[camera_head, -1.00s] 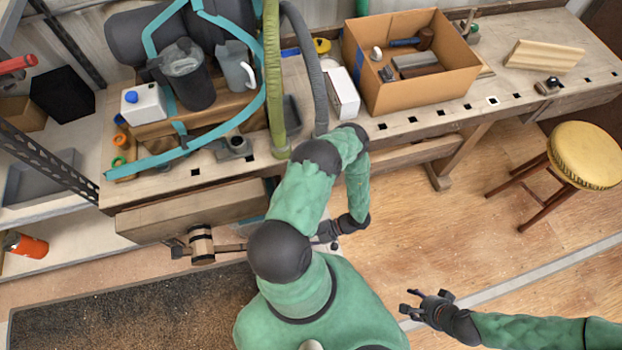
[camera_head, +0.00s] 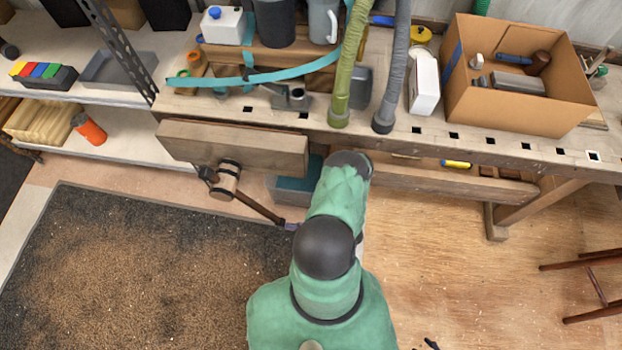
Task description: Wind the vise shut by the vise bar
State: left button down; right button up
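The wooden vise jaw (camera_head: 232,148) stands at the front edge of the workbench, left of centre. Below it is the round wooden vise hub (camera_head: 225,180) with dark bands. The dark vise bar (camera_head: 258,207) passes through the hub and slopes down to the right. My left gripper (camera_head: 291,226) is at the bar's lower right end, mostly hidden behind my green arm. Only a small grey part shows, and I cannot tell whether its fingers are closed on the bar. Only dark tips of my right gripper (camera_head: 432,344) show at the bottom edge.
The workbench (camera_head: 400,145) carries hoses, a white box (camera_head: 424,85) and a cardboard box (camera_head: 520,110). A grey-teal bin (camera_head: 290,187) sits under the bench, behind the bar. A shelf stands left, a stool at right. A dark mat (camera_head: 150,270) covers the floor at left.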

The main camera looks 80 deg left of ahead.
pick_arm(q)
jog(key=s+a+f+g, duration=0.2)
jog(key=s, duration=0.3)
jog(key=s+a+f+g+y, duration=0.1)
jog(key=s+f, duration=0.1)
jog(key=s, duration=0.4)
jog(key=shift+s+a+f+g, duration=0.15)
jog(key=shift+a+f+g, duration=0.2)
jog(key=shift+g, duration=0.05)
jog(key=shift+a+r, duration=0.1)
jog(key=shift+r, duration=0.05)
